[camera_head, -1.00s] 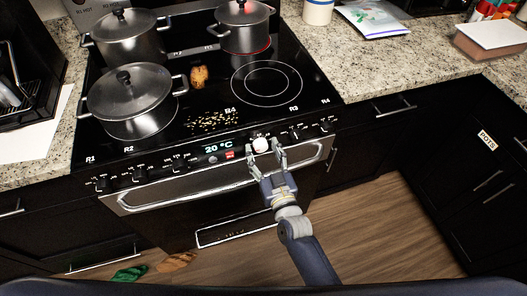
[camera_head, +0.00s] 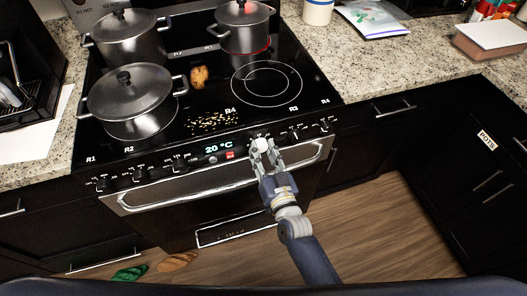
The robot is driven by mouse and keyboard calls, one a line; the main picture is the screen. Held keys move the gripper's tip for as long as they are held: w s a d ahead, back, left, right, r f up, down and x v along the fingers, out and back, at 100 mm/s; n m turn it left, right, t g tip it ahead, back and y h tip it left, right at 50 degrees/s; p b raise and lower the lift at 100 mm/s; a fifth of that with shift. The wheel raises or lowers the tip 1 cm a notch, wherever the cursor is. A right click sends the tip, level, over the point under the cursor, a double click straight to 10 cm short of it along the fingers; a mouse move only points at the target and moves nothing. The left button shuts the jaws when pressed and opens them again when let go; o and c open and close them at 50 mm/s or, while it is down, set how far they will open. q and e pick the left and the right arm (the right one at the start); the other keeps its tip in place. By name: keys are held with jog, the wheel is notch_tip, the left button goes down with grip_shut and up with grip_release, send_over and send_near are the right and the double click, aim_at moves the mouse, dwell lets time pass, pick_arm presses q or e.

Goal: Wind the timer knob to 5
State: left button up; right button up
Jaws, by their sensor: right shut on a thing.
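The timer knob (camera_head: 261,144) is a small pale round knob on the front panel of the black stove, just right of the display (camera_head: 219,148) that reads 20 °C. My right gripper (camera_head: 264,150) is at the panel, with its two fingers closed around the knob from the front. The fingers partly cover the knob, and its pointer and number marks are too small to read. My left gripper is not in view.
Dark knobs (camera_head: 180,166) line the panel on both sides. The oven handle (camera_head: 200,186) runs just below it. Pots (camera_head: 126,101) stand on the cooktop (camera_head: 165,135). A green item (camera_head: 130,272) and a brown one (camera_head: 176,262) lie on the floor.

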jog(key=m, duration=0.5)
jog(key=shift+m, duration=0.4)
dwell(0.4)
jog(key=o, duration=1.1)
jog(key=v, duration=1.2)
